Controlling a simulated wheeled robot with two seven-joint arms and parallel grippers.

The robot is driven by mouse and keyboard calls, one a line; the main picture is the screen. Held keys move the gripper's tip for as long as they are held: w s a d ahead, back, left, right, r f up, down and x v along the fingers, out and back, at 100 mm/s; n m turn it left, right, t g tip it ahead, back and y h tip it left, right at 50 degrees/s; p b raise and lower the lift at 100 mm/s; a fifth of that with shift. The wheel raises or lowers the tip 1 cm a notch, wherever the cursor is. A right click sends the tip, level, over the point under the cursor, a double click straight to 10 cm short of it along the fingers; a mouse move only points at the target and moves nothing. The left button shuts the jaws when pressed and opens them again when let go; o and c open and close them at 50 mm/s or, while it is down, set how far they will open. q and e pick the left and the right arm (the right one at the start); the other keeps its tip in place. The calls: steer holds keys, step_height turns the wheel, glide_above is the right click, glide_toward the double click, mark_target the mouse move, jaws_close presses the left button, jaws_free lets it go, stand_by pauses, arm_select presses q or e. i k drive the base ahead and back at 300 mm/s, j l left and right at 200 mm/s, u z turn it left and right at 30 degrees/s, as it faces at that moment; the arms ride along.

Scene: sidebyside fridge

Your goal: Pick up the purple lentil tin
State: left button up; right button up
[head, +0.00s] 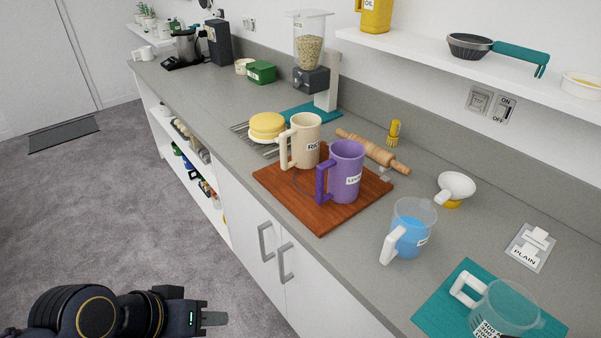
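The purple lentil tin (347,169) stands upright on a reddish-brown wooden board (320,219) on the counter. It looks like a tall mug, with an open top, a handle on its left side and a white label partly turned away. A cream rice tin (304,139) with a handle stands close behind it to the left. My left gripper (214,318) is low at the bottom left, over the floor in front of the cabinets, well apart from the tin. Its fingers overlap from this angle, so its opening is hidden. My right gripper is out of view.
A measuring jug with blue liquid (408,232) stands right of the board. A rolling pin (374,151) lies behind the tin. A clear jug (505,310) is on a teal mat (440,308). Cabinet handles (286,264) stick out below the counter edge. A wall shelf (440,55) hangs above.

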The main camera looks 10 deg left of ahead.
mark_target(344, 164)
steer(key=i+j+z, duration=0.2)
steer(key=z, duration=0.2)
steer(key=i+j+z, duration=0.15)
steer(key=z, duration=0.25)
steer(key=i+j+z, duration=0.15)
steer(key=j+z, duration=0.3)
